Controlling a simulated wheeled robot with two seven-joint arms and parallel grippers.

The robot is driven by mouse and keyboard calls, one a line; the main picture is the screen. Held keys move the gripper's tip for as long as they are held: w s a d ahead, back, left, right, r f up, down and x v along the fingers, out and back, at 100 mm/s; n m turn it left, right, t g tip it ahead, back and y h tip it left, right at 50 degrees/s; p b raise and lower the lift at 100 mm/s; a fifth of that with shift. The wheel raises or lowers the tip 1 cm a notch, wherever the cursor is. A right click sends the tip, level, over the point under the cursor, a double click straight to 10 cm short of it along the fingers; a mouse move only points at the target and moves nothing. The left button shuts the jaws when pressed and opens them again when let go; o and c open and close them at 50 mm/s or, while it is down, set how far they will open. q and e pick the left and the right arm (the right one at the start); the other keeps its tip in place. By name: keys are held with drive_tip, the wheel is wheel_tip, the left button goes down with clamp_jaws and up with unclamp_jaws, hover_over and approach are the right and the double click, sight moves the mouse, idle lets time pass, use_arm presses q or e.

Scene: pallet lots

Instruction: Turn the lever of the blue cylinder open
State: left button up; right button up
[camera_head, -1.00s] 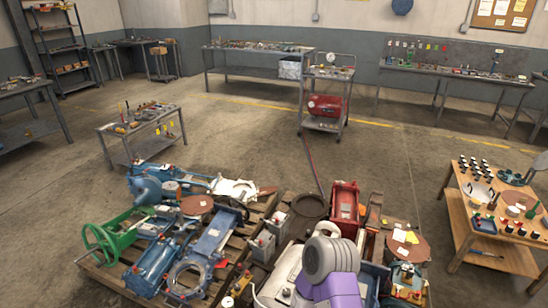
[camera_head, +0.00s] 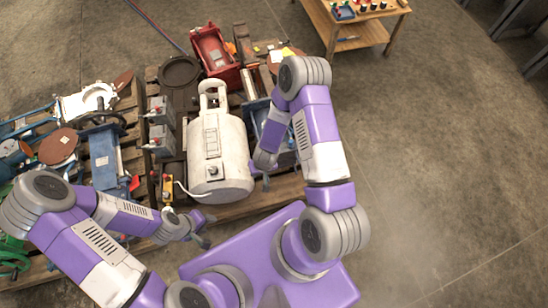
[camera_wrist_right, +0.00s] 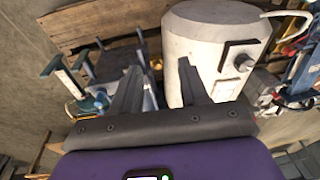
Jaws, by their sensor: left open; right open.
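A blue cylindrical body (camera_head: 105,155) lies on the pallet left of centre in the head view; I cannot tell whether it is the task's cylinder, and I see no clear lever on it. Another blue part (camera_head: 257,115) lies right of the white tank (camera_head: 220,165), partly behind my right arm. In the right wrist view, handled parts (camera_wrist_right: 62,75) stand left of the fingers. My left gripper (camera_head: 203,230) is open and empty at the pallet's front edge. My right gripper (camera_head: 262,176) is open beside the white tank; its fingers (camera_wrist_right: 157,75) show with nothing between them.
The white tank also fills the middle of the right wrist view (camera_wrist_right: 185,40). Grey valve boxes (camera_head: 160,140) and a yellow control box (camera_head: 167,190) stand left of it. A red machine (camera_head: 212,52) is behind. A wooden table (camera_head: 358,40) stands at top right. The floor at right is clear.

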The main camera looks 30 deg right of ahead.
drive_tip(key=w+d+f+g+h+b, duration=0.1)
drive_tip(key=w+d+f+g+h, duration=0.15)
drive_tip(key=w+d+f, duration=0.45)
drive_tip(key=shift+h, duration=0.25)
drive_tip(key=b+x, duration=0.1)
drive_tip(key=x, duration=0.1)
drive_tip(key=b+x, duration=0.1)
drive_tip(key=x, duration=0.3)
drive_tip(key=shift+w+d+f+b, duration=0.15)
drive_tip(key=shift+w+d+b, duration=0.15)
drive_tip(key=shift+d+b, duration=0.15)
clamp_jaws()
